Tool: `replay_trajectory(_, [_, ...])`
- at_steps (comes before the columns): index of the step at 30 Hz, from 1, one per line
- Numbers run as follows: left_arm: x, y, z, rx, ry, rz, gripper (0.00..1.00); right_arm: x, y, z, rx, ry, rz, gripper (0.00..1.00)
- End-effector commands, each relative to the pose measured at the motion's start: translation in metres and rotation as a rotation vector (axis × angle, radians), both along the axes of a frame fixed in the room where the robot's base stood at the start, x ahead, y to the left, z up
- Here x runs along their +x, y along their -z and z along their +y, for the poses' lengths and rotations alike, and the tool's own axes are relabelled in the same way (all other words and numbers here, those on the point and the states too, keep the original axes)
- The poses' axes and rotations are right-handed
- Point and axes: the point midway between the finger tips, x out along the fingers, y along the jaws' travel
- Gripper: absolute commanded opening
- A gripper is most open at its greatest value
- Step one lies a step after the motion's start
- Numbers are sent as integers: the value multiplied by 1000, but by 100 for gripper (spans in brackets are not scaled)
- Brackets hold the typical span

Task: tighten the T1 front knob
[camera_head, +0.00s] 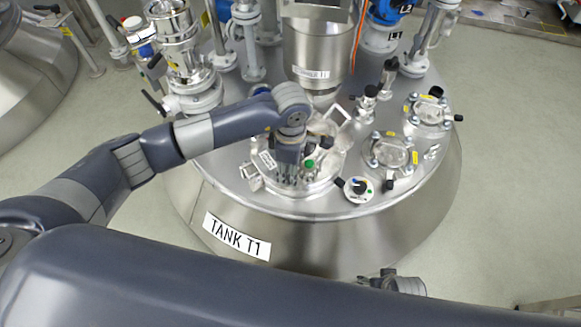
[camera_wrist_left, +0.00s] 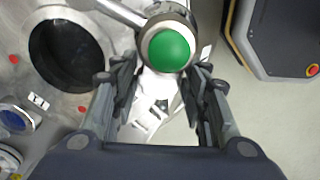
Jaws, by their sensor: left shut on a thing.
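The T1 tank (camera_head: 300,240) carries the label "TANK T1" on its front wall. My left gripper (camera_head: 287,180) points down at the front of the tank's lid, over a round hatch (camera_head: 325,185). In the left wrist view, my left gripper (camera_wrist_left: 164,72) has its two fingers on either side of a knob with a round green top (camera_wrist_left: 168,52) and a metal collar. It is shut on this knob; the exact contact is hard to see.
A steel hopper (camera_head: 318,50) stands behind the hatch. Round sight ports (camera_head: 388,152), valves and a small dial fitting (camera_head: 358,188) crowd the lid's right side. A steel valve stack (camera_head: 185,50) stands at the left. Clear floor (camera_head: 510,150) lies right of the tank.

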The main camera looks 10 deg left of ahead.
Motion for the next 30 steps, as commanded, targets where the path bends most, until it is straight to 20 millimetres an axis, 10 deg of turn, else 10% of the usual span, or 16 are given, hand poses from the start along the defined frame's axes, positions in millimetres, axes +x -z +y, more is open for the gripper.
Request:
replay_trajectory(1, [0,0,0,0,0,0,18,0,0,0,0,0,0,62])
replay_trajectory(2, [0,0,0,0,-1,0,49,0,0,0,0,0,0,62])
replay_trajectory(4, [0,0,0,-1,-1,0,62,0,0,0,0,0,0,62])
replay_trajectory(17, [1,-6,0,-2,-2,-1,62,0,1,0,0,0,2,62])
replay_trajectory(30, [1,-91,0,-1,0,-5,62,0,0,0,0,0,1,62])
